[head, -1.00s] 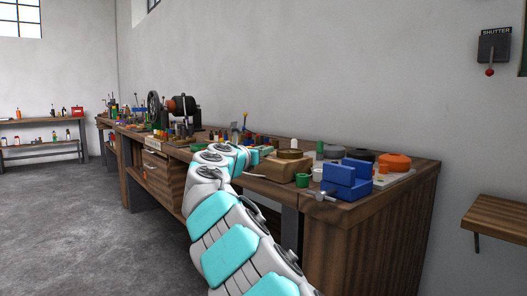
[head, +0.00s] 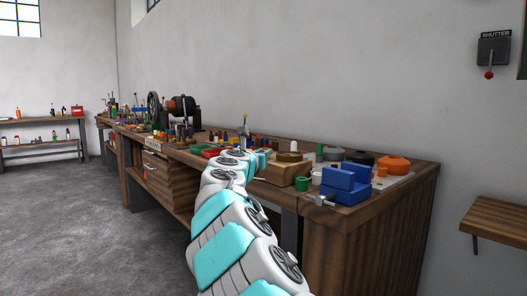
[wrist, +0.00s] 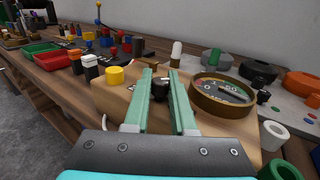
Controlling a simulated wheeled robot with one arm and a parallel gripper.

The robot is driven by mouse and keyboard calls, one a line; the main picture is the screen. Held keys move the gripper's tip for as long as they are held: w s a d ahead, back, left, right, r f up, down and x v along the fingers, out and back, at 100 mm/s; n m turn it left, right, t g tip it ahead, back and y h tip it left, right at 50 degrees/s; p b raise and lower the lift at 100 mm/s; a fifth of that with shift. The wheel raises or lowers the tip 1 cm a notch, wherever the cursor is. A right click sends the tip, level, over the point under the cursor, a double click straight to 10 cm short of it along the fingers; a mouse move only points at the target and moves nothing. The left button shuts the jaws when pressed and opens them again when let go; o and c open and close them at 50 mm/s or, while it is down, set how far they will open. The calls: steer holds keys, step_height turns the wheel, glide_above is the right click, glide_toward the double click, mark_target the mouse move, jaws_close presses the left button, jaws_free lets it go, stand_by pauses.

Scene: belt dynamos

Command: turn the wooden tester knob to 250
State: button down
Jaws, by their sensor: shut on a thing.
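The wooden tester (wrist: 215,134) is a light wood box on the bench; it also shows in the head view (head: 283,174) beyond my arm. A round gauge (wrist: 222,95) with a brass-coloured rim and dark face sits on its top, right of my fingers. Its marks and needle are too small to read. A small black knob (wrist: 160,88) stands on the box top, left of the gauge. My gripper (wrist: 161,76) has its two green fingers on either side of the knob, shut on it.
A yellow cylinder (wrist: 115,75) stands close left of my fingers, and a white-topped peg (wrist: 176,53) just beyond them. A blue vise (head: 345,184) and an orange disc (head: 393,163) lie right of the tester. Red (wrist: 48,62) and green trays are at left.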

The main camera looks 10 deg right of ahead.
steer(key=shift+r+n+t+y+p, duration=0.15)
steer(key=shift+n+t+y+p, duration=0.55)
steer(key=shift+n+y, duration=0.65)
steer(key=shift+y, duration=0.85)
steer(key=shift+a+f, duration=0.1)
steer(key=shift+f, duration=0.1)
steer(key=c, duration=0.7)
jaws_free()
steer(key=shift+c, duration=0.2)
steer(key=shift+s, duration=0.1)
